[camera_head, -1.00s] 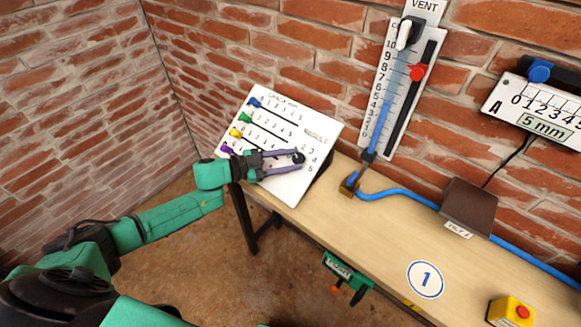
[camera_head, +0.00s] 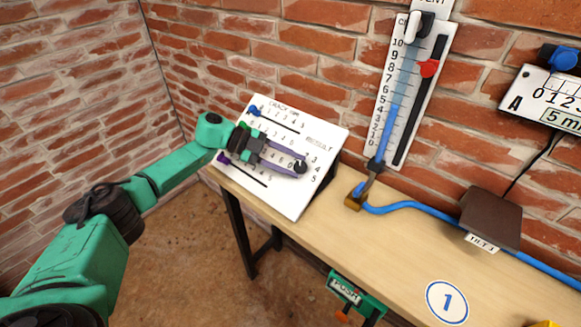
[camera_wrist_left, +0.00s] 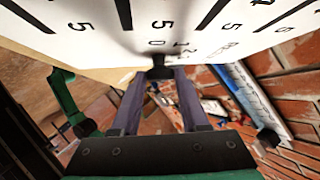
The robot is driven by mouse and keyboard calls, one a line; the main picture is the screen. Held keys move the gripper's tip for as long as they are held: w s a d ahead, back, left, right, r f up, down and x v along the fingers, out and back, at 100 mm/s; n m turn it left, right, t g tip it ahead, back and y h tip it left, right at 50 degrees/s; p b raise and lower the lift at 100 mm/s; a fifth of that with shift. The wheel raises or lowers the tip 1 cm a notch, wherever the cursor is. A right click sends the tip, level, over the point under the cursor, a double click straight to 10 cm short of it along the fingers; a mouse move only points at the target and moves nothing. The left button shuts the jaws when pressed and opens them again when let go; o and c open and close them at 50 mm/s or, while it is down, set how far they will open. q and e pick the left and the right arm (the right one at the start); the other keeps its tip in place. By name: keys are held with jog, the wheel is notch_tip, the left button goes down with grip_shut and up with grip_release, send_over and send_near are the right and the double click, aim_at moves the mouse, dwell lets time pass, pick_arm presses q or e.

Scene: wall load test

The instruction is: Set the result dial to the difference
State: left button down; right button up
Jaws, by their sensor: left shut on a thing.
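The white sloped panel (camera_head: 288,203) stands at the left end of the bench, with printed number scales and a result dial at its right side. My left gripper (camera_head: 299,166) is shut on the dark knob of the result dial (camera_head: 302,168), its purple fingers coming in from the upper left. In the left wrist view the knob (camera_wrist_left: 160,69) sits between the fingertips against the panel. Fingers cover part of the dial's numbers, and I cannot read its setting. A blue slider (camera_head: 254,110) and a purple slider (camera_head: 223,158) show. My right gripper is not in view.
A wall gauge (camera_head: 385,125) with a blue column and red slider (camera_head: 428,68) hangs behind the bench (camera_head: 390,235). A blue hose (camera_head: 405,208) and a brown plate (camera_head: 490,217) lie on the bench. A green push unit (camera_head: 352,291) hangs at the front edge.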

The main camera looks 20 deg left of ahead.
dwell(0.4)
pick_arm(q)
jog(key=shift+c, duration=2.2)
grip_release()
jog(key=shift+d, duration=0.1)
jog(key=b+v, duration=0.3)
jog(key=v, duration=1.1)
jog(key=shift+a, duration=0.3)
